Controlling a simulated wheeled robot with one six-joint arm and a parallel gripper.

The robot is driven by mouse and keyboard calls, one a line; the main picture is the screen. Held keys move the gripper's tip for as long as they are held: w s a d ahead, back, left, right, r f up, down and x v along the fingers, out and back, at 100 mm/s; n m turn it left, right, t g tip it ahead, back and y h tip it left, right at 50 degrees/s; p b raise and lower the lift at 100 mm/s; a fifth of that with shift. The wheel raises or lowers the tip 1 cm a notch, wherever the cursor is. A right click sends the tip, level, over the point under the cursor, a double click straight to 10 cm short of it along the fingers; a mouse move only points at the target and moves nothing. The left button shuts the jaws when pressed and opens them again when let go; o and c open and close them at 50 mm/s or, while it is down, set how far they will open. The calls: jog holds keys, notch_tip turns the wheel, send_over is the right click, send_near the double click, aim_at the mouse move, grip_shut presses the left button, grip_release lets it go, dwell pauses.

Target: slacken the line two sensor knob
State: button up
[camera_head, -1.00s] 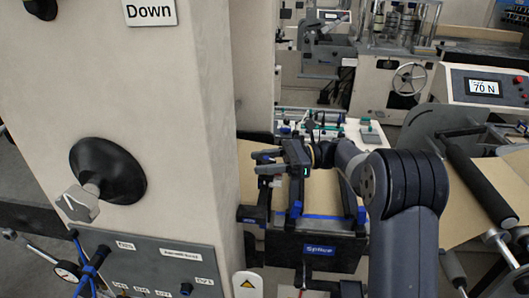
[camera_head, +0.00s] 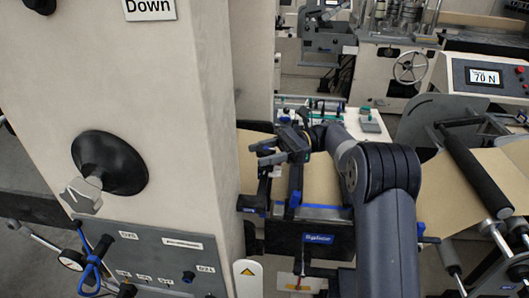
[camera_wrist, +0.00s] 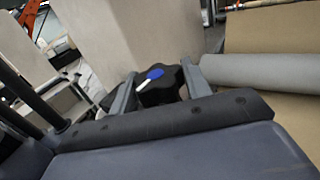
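In the wrist view a black lobed knob (camera_wrist: 160,88) with a blue and white pointer mark shows between the two fingers of my gripper (camera_wrist: 158,86). The fingers stand apart on either side of it. I cannot tell whether they touch it, and its lower part is hidden behind my gripper body. In the head view my gripper (camera_head: 264,153) is open, just right of the pale column, above the splice table. The knob between the fingers cannot be made out there, nor any line number on it.
The pale column (camera_head: 190,110) stands close left of my gripper, with a big black knob (camera_head: 108,163) and a grey panel (camera_head: 140,255). The splicer (camera_head: 318,240) lies below the gripper.

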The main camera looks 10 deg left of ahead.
aim_at(264, 148)
jog(key=o, duration=0.4)
jog(key=shift+f, duration=0.1)
jog(key=shift+r, duration=5.05)
